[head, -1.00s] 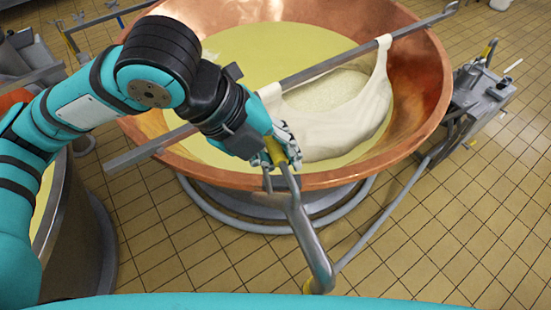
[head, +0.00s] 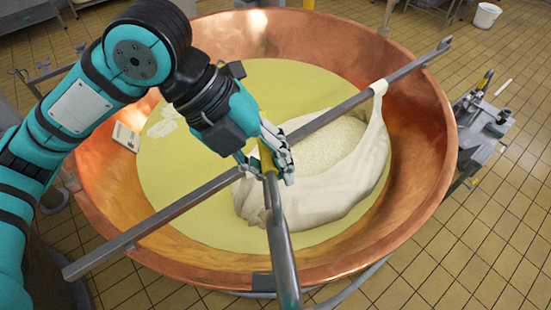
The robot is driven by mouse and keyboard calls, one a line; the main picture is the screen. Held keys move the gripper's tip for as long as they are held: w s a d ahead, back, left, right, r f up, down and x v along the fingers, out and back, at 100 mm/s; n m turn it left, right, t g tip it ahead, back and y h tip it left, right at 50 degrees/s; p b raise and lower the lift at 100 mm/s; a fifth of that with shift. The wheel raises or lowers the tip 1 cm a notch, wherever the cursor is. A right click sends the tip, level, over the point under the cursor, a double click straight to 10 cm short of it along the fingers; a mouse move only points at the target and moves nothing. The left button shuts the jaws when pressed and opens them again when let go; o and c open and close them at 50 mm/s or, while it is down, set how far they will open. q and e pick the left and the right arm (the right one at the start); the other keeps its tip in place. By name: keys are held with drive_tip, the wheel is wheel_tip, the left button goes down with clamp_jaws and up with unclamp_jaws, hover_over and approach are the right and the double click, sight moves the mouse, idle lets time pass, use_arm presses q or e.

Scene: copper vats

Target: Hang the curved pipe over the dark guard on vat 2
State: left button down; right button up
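My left gripper (head: 268,160) is shut on the yellow-banded part of the curved pipe (head: 281,245). The grey metal pipe runs from the gripper down across the near rim of the copper vat (head: 170,262) and leaves the bottom edge, so its lower end is hidden. A small dark piece on the near rim, which looks like the dark guard (head: 262,281), shows just left of the pipe. I cannot tell whether pipe and guard touch. The gripper is above the vat's inside. No vat number is readable. My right gripper is not in view.
A metal bar (head: 165,217) lies across the vat, with a white cloth (head: 318,205) full of curd hanging from it close to the gripper. Yellowish liquid (head: 180,185) fills the vat. A grey machine (head: 482,130) stands at right; tiled floor (head: 450,255) is clear at lower right.

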use_arm(q)
drive_tip(key=shift+w+r, duration=0.15)
drive_tip(key=shift+w, duration=0.05)
drive_tip(key=shift+f, duration=0.65)
drive_tip(key=w+f, duration=0.1)
drive_tip(key=f, duration=0.3)
drive_tip(key=w+f, duration=0.1)
drive_tip(key=f, duration=0.2)
drive_tip(key=w+f+b, duration=0.1)
drive_tip(key=f, duration=0.3)
drive_tip(key=shift+a+f, duration=0.2)
drive_tip(key=shift+f, duration=0.1)
drive_tip(key=w+f+b, duration=0.1)
drive_tip(key=f+b, duration=0.3)
drive_tip(key=f, duration=0.1)
drive_tip(key=w+f+b, duration=0.2)
drive_tip(key=f+b, duration=0.3)
drive_tip(key=w+f+b, duration=0.1)
drive_tip(key=f+b, duration=0.3)
drive_tip(key=f, duration=0.2)
drive_tip(key=shift+w+a, duration=0.2)
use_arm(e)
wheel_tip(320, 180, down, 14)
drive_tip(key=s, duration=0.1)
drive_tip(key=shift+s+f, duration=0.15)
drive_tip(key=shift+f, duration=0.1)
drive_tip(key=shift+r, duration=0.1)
